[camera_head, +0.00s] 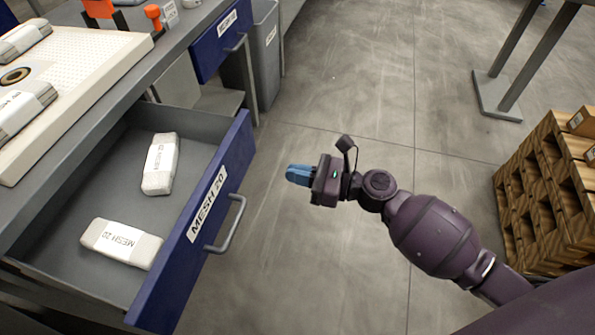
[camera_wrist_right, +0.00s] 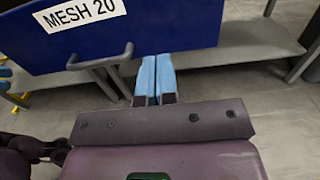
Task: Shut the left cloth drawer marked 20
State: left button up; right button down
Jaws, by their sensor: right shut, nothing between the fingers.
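The drawer marked MESH 20 (camera_head: 218,185) stands pulled out from the bench, with a blue front and a grey bar handle (camera_head: 232,224). Two white wrapped cloth packs lie inside it: one near the back (camera_head: 160,165) and one nearer the front (camera_head: 121,243). My right gripper (camera_head: 290,175) is shut and empty, to the right of the drawer front and apart from it in the head view. In the right wrist view its blue fingers (camera_wrist_right: 154,80) point toward the blue front (camera_wrist_right: 150,35), to the right of the handle (camera_wrist_right: 100,58). My left gripper does not show.
A second blue drawer (camera_head: 221,40) sits farther along the bench, beside a grey bin (camera_head: 266,60). A perforated cream board (camera_head: 90,60) with packs lies on the bench top. Wooden crates (camera_head: 545,195) stand at the right. The floor between is clear.

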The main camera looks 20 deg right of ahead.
aim_at(151, 148)
jog(key=x, duration=1)
jog(key=shift+a+f+b, duration=0.1)
jog(key=shift+b, duration=0.3)
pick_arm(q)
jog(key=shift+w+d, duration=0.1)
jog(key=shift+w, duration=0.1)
pick_arm(e)
jog(key=shift+w+a, duration=0.25)
